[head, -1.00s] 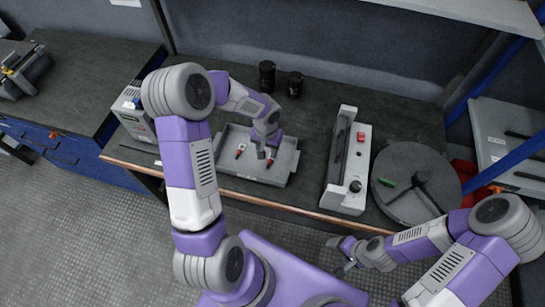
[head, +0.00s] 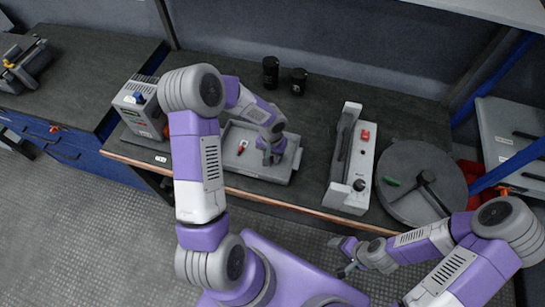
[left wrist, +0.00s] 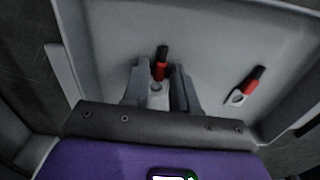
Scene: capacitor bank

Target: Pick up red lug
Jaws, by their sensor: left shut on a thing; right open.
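The left gripper (left wrist: 160,88) is shut on a red lug (left wrist: 159,70), which has a red sleeve, a dark tip and a metal end between the fingers. In the head view the left gripper (head: 271,157) is low in the grey tray (head: 262,174), toward its right side, and hides this lug. I cannot tell whether the held lug still touches the tray floor. A second red lug (head: 242,146) lies in the tray to the left of the gripper. It also shows at the right in the left wrist view (left wrist: 246,85). The right gripper (head: 346,268) is open and empty, in front of the bench.
A grey box with a display (head: 140,108) stands left of the tray. A long grey fixture with a red button (head: 352,165) stands to its right, then a round grey plate (head: 400,165) with a dark tool. Two black cylinders (head: 270,72) stand behind the tray.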

